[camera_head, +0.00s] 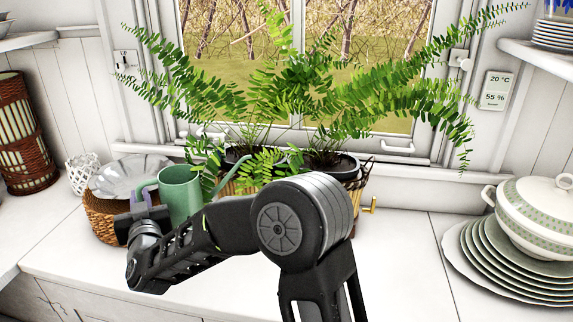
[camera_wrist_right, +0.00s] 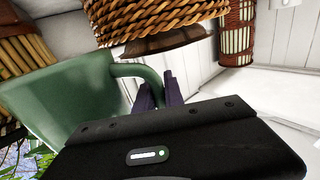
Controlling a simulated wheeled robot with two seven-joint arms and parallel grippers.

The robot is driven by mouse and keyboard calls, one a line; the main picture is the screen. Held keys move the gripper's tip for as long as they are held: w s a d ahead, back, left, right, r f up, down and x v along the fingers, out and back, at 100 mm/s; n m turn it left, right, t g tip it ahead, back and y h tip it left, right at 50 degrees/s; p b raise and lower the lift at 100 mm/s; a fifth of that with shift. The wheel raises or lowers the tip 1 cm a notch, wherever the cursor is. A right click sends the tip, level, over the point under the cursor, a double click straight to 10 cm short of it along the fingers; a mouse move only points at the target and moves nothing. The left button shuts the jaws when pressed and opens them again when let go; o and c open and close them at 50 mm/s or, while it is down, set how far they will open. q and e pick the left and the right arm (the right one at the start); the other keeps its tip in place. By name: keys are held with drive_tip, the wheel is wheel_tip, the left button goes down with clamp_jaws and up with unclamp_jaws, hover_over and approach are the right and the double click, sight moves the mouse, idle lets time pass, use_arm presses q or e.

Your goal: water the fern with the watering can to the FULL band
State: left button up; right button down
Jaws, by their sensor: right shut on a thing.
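The green watering can (camera_head: 181,193) is left of centre in the head view, roughly upright, with its spout towards the potted fern (camera_head: 300,82). My right gripper (camera_head: 142,203) is shut on the can's handle. In the right wrist view the can (camera_wrist_right: 62,98) fills the left, and its handle (camera_wrist_right: 141,71) runs to the gripper's fingers (camera_wrist_right: 160,92). The fern's fronds spread wide over two dark pots (camera_head: 338,168) at the window, and some overlap the can. My arm hides part of the pots' lower sides. No FULL band is readable. My left gripper is out of view.
A brown lantern (camera_head: 25,135) is far left. Stacked plates (camera_head: 500,262) and a lidded tureen (camera_head: 538,215) stand right. The counter (camera_head: 405,262) between arm and plates is clear.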

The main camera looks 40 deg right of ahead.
drive_tip(key=shift+w+a+f+n, duration=0.15)
drive_tip(key=shift+f+n, duration=0.15)
drive_tip(key=shift+f, duration=0.25)
wheel_tip(320, 180, up, 6)
drive_tip(key=p, duration=0.4)
idle(0.6)
